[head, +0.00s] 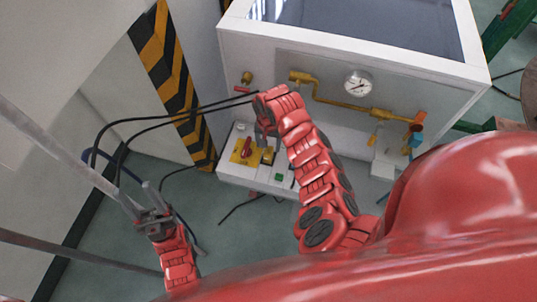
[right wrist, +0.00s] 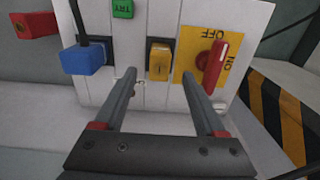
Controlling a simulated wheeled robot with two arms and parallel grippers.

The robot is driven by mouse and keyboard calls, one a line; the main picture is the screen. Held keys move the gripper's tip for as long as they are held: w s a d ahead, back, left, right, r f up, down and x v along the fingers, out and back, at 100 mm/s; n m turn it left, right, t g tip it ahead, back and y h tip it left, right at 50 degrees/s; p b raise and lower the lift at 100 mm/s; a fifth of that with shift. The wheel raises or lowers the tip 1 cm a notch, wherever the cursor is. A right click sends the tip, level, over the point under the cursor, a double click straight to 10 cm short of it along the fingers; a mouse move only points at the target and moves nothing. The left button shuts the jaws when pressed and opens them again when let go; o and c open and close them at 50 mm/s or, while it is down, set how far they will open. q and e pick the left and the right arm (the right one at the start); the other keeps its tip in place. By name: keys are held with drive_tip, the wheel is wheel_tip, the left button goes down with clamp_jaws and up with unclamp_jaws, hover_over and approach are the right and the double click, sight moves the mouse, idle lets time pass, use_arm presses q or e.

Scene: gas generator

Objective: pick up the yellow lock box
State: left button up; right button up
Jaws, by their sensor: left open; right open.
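The yellow lock box (right wrist: 159,63) is a small yellow block on the white control panel, between the two fingers of my right gripper (right wrist: 157,77) in the right wrist view. The fingers point toward the panel, are open and empty, and seem to stop short of the box. In the head view the lock box (head: 267,156) shows just below my right gripper (head: 266,138). My left gripper (head: 139,195) is open and empty at the lower left, far from the panel.
A red rotary switch (right wrist: 212,63) on a yellow ON/OFF plate sits right of the lock box in the wrist view. A blue plug (right wrist: 83,58) and a green TRY button (right wrist: 123,9) are to its left. Black cables (head: 150,121) hang left of the panel.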

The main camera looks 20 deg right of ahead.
sight(268, 150)
drive_tip(key=shift+f+p, duration=0.7)
drive_tip(key=shift+f, duration=2.05)
clamp_jaws()
